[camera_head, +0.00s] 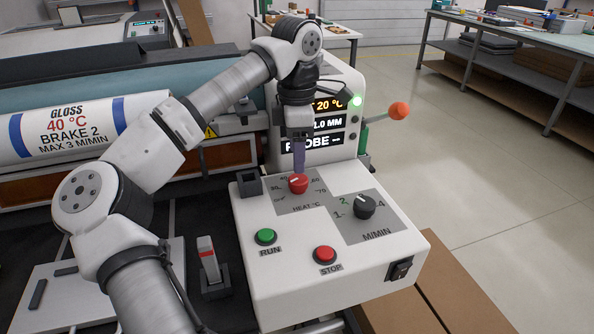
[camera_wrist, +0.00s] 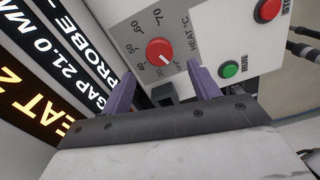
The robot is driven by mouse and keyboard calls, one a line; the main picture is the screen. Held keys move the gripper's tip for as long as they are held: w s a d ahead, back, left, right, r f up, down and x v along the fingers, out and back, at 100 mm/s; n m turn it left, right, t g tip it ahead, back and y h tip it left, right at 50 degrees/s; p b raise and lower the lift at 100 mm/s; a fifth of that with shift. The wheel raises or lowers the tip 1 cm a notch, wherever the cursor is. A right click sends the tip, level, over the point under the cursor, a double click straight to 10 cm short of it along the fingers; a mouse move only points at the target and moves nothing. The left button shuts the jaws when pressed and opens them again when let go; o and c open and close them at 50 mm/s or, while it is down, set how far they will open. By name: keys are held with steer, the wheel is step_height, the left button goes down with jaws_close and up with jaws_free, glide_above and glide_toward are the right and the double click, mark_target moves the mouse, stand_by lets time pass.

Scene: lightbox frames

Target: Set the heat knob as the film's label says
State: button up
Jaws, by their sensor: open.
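The red heat knob (camera_head: 298,184) sits on the grey HEAT °C dial of the white control box; the wrist view also shows it (camera_wrist: 159,52), with a white pointer line. I cannot tell surely which mark the pointer is on. The dial reads OFF and 30 to 70. The film roll's label (camera_head: 68,125) reads GLOSS, 40 °C, BRAKE 2, MAX 3 M/MIN. My gripper (camera_head: 299,170) is open, its purple fingers pointing down just above and behind the knob. In the wrist view the knob lies beyond the gap between the fingertips (camera_wrist: 160,70).
A black speed knob (camera_head: 364,206), green RUN button (camera_head: 265,236) and red STOP button (camera_head: 324,254) share the box top. A display (camera_head: 329,104) behind reads 20 °C. A small black block (camera_head: 249,183) stands left of the dial. An orange-ended lever (camera_head: 398,111) is at right.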

mark_target(297, 178)
step_height(297, 178, down, 6)
steer(key=shift+f+p, duration=0.1)
steer(key=shift+p, duration=0.2)
steer(key=shift+c, duration=0.3)
steer(key=c, duration=0.9)
